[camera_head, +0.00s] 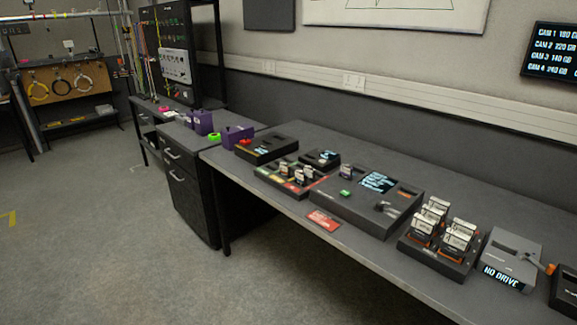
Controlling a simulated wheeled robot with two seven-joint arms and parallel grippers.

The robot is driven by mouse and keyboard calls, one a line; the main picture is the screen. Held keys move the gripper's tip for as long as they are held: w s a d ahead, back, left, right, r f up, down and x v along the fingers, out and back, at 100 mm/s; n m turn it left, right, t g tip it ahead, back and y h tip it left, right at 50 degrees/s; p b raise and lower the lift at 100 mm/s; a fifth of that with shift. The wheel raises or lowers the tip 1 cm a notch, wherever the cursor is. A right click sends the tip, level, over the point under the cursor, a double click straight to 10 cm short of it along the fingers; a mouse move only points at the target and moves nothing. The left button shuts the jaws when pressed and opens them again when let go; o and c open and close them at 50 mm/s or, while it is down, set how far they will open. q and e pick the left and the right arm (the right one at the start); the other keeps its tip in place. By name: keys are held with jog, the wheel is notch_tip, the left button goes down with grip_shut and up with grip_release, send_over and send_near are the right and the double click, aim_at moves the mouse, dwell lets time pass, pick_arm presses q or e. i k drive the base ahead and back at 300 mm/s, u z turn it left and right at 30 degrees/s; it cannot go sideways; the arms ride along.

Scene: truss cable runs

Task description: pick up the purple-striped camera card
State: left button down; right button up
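Several small camera cards (299,177) stand upright in a low dark tray (268,181) with red and green labels on the long desk. Their stripe colours are too small to tell apart. One more small upright card (346,172) stands at the back left of the wide black console; it looks faintly purple, but I cannot be sure of its stripe. Neither of my grippers is in view.
The desk (330,255) also holds the black console (330,205), a red tag (323,221), a rack of drives (438,259) and a grey "NO DRIVE" box (511,262). Purple bins (237,137) stand at the far left end. The floor (120,240) at left is clear.

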aim_at(345, 172)
jog(key=u, duration=0.8)
jog(key=i, duration=1.65)
jog(key=z, duration=0.6)
jog(key=i, duration=1)
jog(key=z, duration=1.2)
